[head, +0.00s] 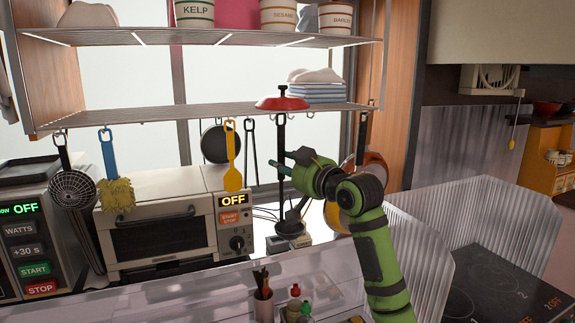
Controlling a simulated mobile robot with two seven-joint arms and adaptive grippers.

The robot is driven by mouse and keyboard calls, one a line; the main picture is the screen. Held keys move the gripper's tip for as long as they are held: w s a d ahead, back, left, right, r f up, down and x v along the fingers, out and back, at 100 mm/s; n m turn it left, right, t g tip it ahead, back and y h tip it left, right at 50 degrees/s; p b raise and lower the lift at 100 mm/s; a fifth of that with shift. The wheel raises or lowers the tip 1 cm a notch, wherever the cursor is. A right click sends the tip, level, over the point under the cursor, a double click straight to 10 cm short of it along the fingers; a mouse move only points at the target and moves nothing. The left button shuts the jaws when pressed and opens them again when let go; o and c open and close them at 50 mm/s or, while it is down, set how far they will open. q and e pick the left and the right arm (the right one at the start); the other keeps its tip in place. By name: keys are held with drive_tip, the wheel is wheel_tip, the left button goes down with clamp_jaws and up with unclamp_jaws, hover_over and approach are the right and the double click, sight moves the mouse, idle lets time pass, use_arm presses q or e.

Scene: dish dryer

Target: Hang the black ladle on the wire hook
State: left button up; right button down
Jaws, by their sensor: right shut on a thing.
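The black ladle (282,136) is upright, with its long handle rising to the underside of the lower wire shelf (190,113). Its top end is at the wire hook below the shelf's front edge; I cannot tell whether it is looped over the hook or only beside it. My right gripper (281,163), on the green arm coming from the lower right, is shut on the ladle's handle. My left gripper is not in view.
A skimmer (73,188), a blue-handled yellow brush (116,193), a yellow spoon (232,178) and a black pan (215,144) hang along the shelf. A red lid (282,103) lies above the ladle. A toaster oven (160,238) stands below left; ribbed clear panels (480,225) stand right.

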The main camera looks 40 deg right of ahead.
drive_tip(key=shift+w+d, duration=0.25)
drive_tip(key=shift+w, duration=0.75)
drive_tip(key=shift+w+d+f+p, duration=0.1)
drive_tip(key=shift+w+d+p, duration=0.05)
drive_tip(key=shift+w, duration=0.45)
drive_tip(key=shift+w+d+f+p, duration=0.1)
drive_tip(key=shift+w+p, duration=0.05)
drive_tip(key=shift+w, duration=0.45)
drive_tip(key=shift+w+d+f, duration=0.2)
drive_tip(key=shift+w+f, duration=0.3)
drive_tip(key=shift+w, duration=0.25)
drive_tip(key=c, duration=1)
unclamp_jaws()
drive_tip(key=shift+o, duration=0.2)
drive_tip(key=shift+s+f, duration=0.1)
